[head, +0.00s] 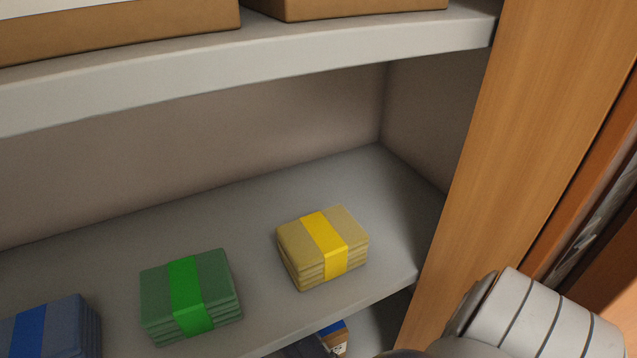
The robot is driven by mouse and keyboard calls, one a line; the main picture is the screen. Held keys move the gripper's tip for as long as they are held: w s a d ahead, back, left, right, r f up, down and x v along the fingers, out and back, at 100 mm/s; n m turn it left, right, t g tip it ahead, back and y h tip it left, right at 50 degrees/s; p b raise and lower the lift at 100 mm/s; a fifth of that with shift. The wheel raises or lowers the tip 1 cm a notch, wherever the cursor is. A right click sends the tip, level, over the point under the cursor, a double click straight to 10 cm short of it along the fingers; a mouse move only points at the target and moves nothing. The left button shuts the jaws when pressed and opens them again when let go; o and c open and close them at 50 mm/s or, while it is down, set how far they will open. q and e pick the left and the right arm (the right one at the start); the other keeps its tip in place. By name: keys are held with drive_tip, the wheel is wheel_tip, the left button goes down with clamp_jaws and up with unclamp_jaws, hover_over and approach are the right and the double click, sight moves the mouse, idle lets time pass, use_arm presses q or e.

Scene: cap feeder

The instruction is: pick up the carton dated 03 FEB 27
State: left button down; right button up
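No date 03 FEB 27 can be read anywhere in the head view. Neither of my grippers shows.
The middle shelf (260,215) holds a yellow-banded bundle (323,246), a green-banded bundle (190,295) and a blue one (50,330) cut off at lower left. The upper shelf's edge (300,62) overhangs. A wooden side panel (520,130) bounds the right.

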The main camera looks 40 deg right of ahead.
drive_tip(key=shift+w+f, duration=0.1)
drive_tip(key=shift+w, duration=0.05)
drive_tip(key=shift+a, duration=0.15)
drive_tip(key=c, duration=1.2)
